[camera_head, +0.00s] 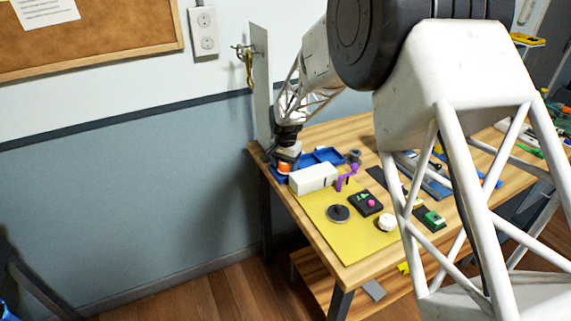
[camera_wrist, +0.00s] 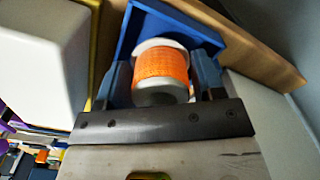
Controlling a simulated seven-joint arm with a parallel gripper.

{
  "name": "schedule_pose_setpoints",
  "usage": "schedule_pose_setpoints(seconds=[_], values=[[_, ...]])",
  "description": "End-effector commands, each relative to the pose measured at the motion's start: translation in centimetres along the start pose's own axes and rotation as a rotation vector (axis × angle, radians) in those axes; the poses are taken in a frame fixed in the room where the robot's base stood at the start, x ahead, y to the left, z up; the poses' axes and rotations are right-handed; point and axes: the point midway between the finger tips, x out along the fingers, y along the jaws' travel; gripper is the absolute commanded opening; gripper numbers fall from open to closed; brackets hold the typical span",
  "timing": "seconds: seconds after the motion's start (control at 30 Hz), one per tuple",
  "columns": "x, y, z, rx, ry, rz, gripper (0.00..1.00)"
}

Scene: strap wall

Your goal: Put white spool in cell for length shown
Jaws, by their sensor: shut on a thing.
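A spool with white flanges and an orange winding (camera_wrist: 161,66) sits between the two fingers of my gripper (camera_wrist: 164,80), which is shut on it. In the head view the orange of the spool (camera_head: 284,167) shows just under my gripper (camera_head: 287,160), at the far left end of the table. A blue tray (camera_head: 322,157) with raised walls lies there, and the held spool is over or inside its left end; I cannot tell its height. The wrist view shows a blue tray wall (camera_wrist: 129,32) beyond the spool. Any length marking is not readable.
A white box (camera_head: 313,178) stands close in front of the tray. A yellow mat (camera_head: 350,240) carries a dark disc (camera_head: 338,213), a black block with a pink knob (camera_head: 366,203) and a white round piece (camera_head: 387,222). A purple piece (camera_head: 346,177) stands by the box. A grey upright panel (camera_head: 262,90) rises behind.

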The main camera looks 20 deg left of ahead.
Motion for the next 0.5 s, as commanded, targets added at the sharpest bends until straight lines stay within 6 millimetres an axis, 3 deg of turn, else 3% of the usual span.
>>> schedule_pose_setpoints(seconds=[0.33,0.37,0.5], values=[[1.3,0.1,0.1,0.0,-0.004,0.003,0.35],[1.3,0.1,0.1,0.0,-0.004,0.004,0.64],[1.6,0.2,0.1,0.0,-0.007,0.006,0.85]])
